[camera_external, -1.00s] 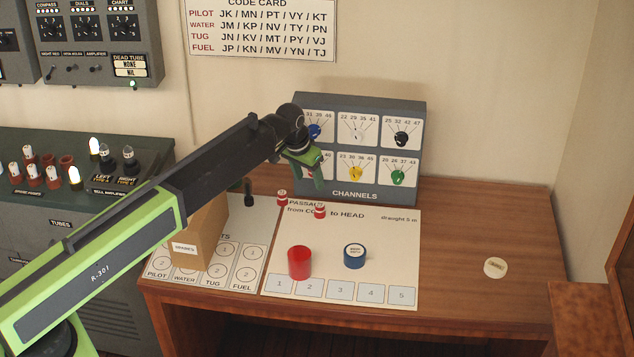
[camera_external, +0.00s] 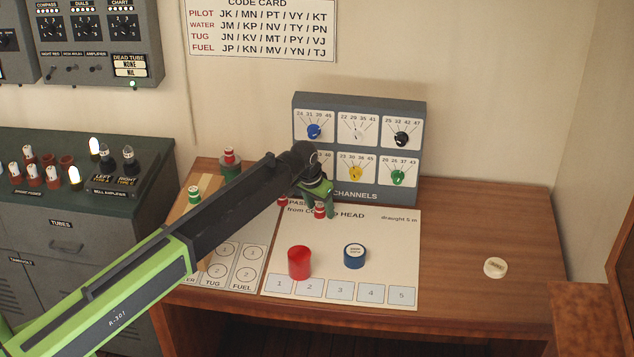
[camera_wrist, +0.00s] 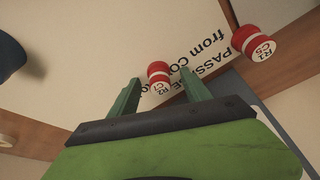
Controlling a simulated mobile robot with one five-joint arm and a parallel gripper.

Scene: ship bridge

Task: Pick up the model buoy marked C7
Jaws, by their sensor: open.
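The red-and-white model buoy marked R2 C7 (camera_wrist: 158,76) shows in the wrist view just ahead of and between the two fingertips. It appears to be the buoy (camera_external: 320,212) on the passage sheet in the external view. A second red-and-white buoy, marked R1 C5 (camera_wrist: 255,42), lies up and to the right in the wrist view, and shows beside the sheet's corner in the external view (camera_external: 282,201). My gripper (camera_wrist: 160,76) is open and empty, with its fingers spread on either side of C7. In the external view my gripper (camera_external: 328,205) is close above that buoy; contact cannot be told.
A red cylinder (camera_external: 299,263) and a blue round piece (camera_external: 355,256) stand on the passage sheet (camera_external: 390,240). The grey channels box (camera_external: 415,150) stands behind. A pale disc (camera_external: 495,267) lies on the right, where the desk is mostly clear. Green-and-white (camera_external: 194,195) and red-and-white (camera_external: 229,157) buoys stand left.

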